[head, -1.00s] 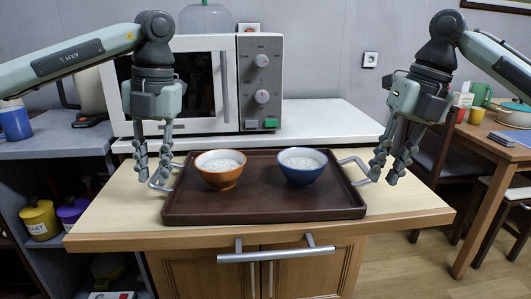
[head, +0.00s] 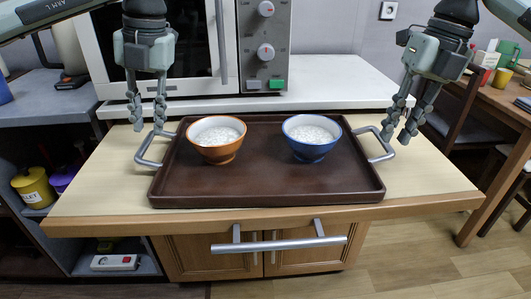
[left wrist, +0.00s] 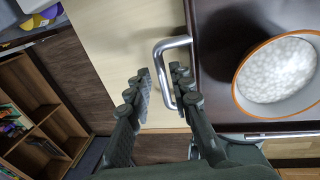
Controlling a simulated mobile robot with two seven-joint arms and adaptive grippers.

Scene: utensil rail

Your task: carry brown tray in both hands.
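The brown tray (head: 265,188) lies flat on the wooden counter, with a metal handle at each end. My left gripper (head: 147,123) is open and empty above the left handle (head: 146,160). In the left wrist view, that handle (left wrist: 158,48) appears between the parted fingers (left wrist: 163,88), close to the right one; contact cannot be told. My right gripper (head: 400,130) is open and empty, just above and right of the right handle (head: 386,153). An orange bowl (head: 217,154) and a blue bowl (head: 311,152), both with white grains, stand upright on the tray.
A microwave (head: 190,50) stands behind the tray on a white raised shelf (head: 340,85). The counter (head: 430,180) has bare wood at both ends. A cabinet bar handle (head: 278,243) juts out below its front edge. A table and chairs stand at right.

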